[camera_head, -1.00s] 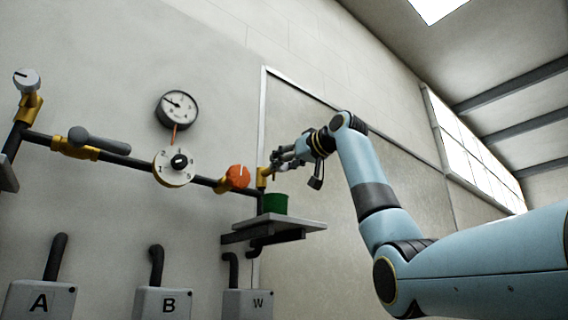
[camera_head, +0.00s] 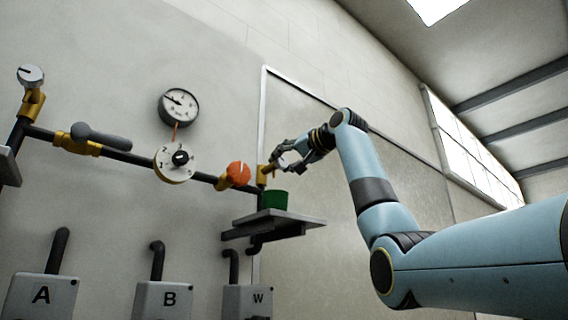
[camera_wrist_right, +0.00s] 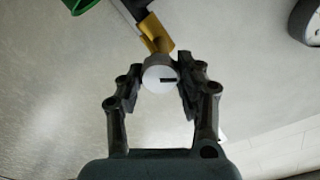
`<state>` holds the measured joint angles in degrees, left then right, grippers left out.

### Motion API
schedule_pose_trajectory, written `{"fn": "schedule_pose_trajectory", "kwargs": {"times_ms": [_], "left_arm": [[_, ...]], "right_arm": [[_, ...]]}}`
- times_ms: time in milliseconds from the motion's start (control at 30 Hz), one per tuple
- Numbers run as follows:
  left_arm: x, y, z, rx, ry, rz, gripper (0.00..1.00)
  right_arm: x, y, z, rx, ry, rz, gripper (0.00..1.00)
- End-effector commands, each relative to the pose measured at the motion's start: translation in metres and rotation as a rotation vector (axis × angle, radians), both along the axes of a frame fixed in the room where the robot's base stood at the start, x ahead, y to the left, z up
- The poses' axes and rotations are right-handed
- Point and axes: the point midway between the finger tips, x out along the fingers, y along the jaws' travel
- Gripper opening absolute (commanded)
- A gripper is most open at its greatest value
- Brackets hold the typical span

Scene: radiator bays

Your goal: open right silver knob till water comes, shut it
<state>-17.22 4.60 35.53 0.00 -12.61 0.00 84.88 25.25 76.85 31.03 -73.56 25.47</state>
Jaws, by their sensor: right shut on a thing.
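The right silver knob (camera_wrist_right: 160,77) shows in the right wrist view as a round pale face with a dark mark, on a brass valve (camera_wrist_right: 154,38). My right gripper (camera_wrist_right: 158,88) has its two fingers on either side of the knob and is shut on it. In the head view my right gripper (camera_head: 285,160) is at the brass valve (camera_head: 264,173) at the pipe's right end, and its fingers mostly hide the knob. A green cup (camera_head: 273,200) stands on a shelf below the valve. No water shows. My left gripper is not in view.
An orange knob (camera_head: 238,174), a numbered dial (camera_head: 176,163), a gauge (camera_head: 179,107), a grey lever (camera_head: 100,137) and a left silver knob (camera_head: 31,75) sit along the pipe. The shelf (camera_head: 300,222) juts out below my gripper. Boxes marked A, B and W stand lower.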

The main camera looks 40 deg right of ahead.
Motion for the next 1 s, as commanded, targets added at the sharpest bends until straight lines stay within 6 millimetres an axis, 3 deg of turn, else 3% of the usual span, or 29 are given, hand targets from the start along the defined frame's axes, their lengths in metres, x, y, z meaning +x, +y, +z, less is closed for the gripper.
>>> {"fn": "schedule_pose_trajectory", "kwargs": {"times_ms": [500, 1000], "left_arm": [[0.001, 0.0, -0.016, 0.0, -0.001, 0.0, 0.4], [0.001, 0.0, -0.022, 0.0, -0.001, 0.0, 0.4]], "right_arm": [[0.0, -0.001, -0.002, 0.44, 0.032, -0.001, 0.03], [0.0, -0.002, -0.001, 0.616, 0.046, -0.001, 0.03]]}}
